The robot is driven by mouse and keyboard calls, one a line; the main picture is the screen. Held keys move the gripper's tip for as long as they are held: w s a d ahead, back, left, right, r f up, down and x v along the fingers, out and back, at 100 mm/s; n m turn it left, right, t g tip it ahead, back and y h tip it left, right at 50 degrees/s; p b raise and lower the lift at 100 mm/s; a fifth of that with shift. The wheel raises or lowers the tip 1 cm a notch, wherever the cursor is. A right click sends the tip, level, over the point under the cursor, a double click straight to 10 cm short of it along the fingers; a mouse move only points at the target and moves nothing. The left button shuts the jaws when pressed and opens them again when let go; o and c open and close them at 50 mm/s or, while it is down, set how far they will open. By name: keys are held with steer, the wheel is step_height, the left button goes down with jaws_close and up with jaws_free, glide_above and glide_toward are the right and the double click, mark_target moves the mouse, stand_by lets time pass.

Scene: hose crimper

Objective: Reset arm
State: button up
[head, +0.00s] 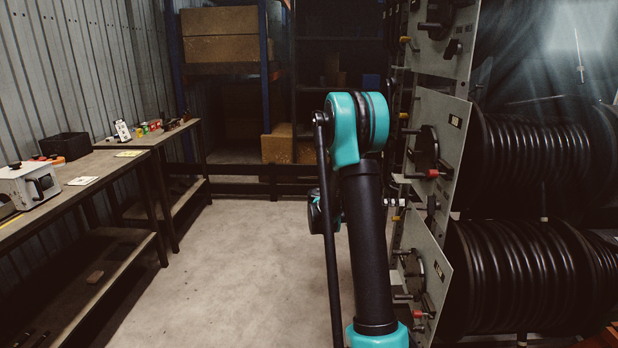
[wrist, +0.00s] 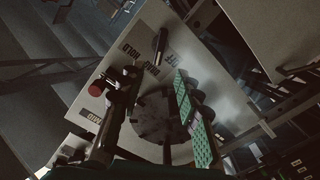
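My arm, teal and black, stands upright in the middle of the head view, in front of the hose reel rack. My gripper is not clearly visible there; the arm hides that area. In the wrist view my gripper (wrist: 160,110) shows a dark finger at left and a finger with green pads at right. A gap lies between them, and I see nothing held in it. Behind the fingers is a tilted pale panel (wrist: 215,65) with a dark round disc (wrist: 155,120) and a red knob (wrist: 96,90). I cannot tell whether the fingers touch the panel.
The rack's grey panels (head: 440,125) and black hose coils (head: 540,160) stand close on the right. A workbench (head: 75,190) with a white machine (head: 30,186) and a dark bin (head: 66,146) runs along the left. The concrete floor (head: 240,260) between is clear. Shelves with boxes (head: 220,50) stand behind.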

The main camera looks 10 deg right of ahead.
steer(key=s+a+f+n+t+y, duration=0.2)
steer(key=s+a+f+n+y, duration=0.3)
steer(key=s+a+y, duration=0.1)
steer(key=s+a+f+n+t+y, duration=0.3)
steer(key=s+a, duration=0.5)
steer(key=a, duration=0.3)
steer(key=s+a+f+n+t+y, duration=0.3)
steer(key=s+a+f+n+y, duration=0.3)
steer(key=s+a+f+y, duration=0.1)
steer(key=shift+s+a+f+n+y, duration=0.35)
steer(key=shift+a+y, duration=0.45)
steer(key=shift+a, duration=0.45)
steer(key=shift+s+d, duration=0.1)
steer(key=shift+d, duration=0.05)
